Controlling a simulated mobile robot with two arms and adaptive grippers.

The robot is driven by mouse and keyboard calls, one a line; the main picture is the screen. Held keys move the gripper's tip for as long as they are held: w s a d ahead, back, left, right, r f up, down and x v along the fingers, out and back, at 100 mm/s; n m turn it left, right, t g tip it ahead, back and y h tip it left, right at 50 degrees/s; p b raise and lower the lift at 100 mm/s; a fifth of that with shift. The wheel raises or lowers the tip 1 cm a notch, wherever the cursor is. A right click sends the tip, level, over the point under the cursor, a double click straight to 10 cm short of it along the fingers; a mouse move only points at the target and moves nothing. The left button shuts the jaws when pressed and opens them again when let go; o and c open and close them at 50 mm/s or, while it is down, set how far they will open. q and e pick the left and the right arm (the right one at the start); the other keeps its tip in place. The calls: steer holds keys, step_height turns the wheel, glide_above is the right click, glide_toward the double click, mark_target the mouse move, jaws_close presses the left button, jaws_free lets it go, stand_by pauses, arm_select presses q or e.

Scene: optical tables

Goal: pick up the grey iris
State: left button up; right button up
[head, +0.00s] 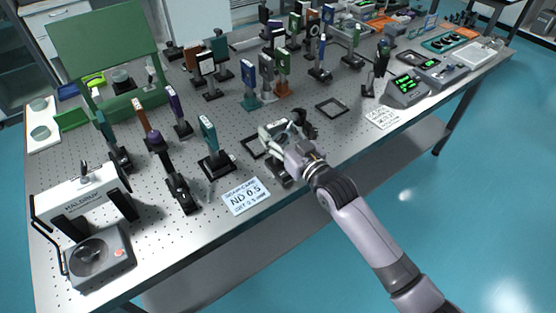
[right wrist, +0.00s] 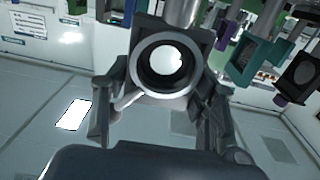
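The grey iris (right wrist: 164,96) is a pale grey ring with a dark inner rim and a bright round opening, close up in the right wrist view. A grey lever sticks out at its lower left. My right gripper (right wrist: 162,82) also shows in the head view (head: 285,130), above the front half of the table. Its fingers are spread on either side of the ring, with no clear grip visible. In the head view the gripper hides much of the iris. My left gripper is not in view.
The perforated optical table (head: 225,118) holds many posts. A teal mount (head: 208,132) stands left of my right gripper, with an ND 0.5 card (head: 246,196) in front. A flat black frame (head: 332,107) lies to the right.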

jaws_close()
steer(key=shift+r, duration=0.1)
stand_by(0.6)
steer(key=shift+r, duration=0.1)
